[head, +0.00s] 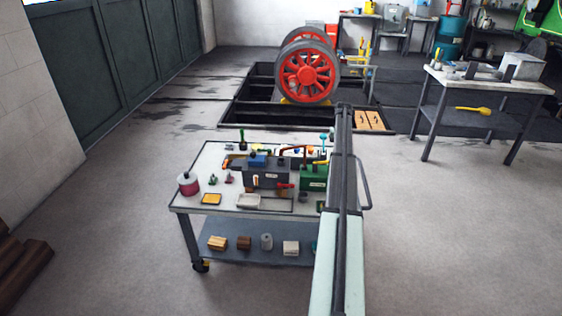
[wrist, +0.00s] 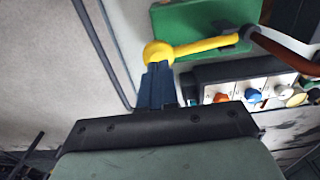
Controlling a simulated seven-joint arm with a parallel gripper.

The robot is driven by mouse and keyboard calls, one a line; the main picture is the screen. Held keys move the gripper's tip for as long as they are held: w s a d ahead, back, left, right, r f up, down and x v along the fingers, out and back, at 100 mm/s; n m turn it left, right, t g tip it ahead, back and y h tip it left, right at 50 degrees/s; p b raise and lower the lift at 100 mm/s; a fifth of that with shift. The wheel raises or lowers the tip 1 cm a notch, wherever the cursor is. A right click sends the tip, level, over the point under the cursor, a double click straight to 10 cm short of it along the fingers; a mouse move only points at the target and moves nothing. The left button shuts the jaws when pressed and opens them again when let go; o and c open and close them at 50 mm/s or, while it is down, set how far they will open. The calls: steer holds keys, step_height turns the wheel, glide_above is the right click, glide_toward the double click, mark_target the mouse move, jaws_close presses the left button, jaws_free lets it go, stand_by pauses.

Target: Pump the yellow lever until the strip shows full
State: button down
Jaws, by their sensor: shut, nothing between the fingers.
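The yellow lever (wrist: 207,47) shows in the wrist view, with a round knob at its left end. It lies over a green block (wrist: 190,18). My gripper (wrist: 157,72) is shut with nothing between its blue fingers. The fingertips are right at the knob; I cannot tell whether they touch it. In the head view a green box (head: 313,179) stands at the right of the cart top, partly behind my arm, and my gripper cannot be made out there. I cannot make out the strip or its reading in either view.
The cart (head: 222,208) carries a grey machine (head: 266,174), a pink-red pot (head: 188,184) and small parts. In the wrist view a brown pipe (wrist: 282,52) and a row of coloured knobs (wrist: 250,95) lie right of the fingers. Open floor lies around the cart.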

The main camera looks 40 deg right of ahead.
steer(key=shift+f, duration=0.15)
steer(key=shift+f, duration=1.65)
steer(key=shift+r, duration=1.8)
step_height(320, 180, up, 6)
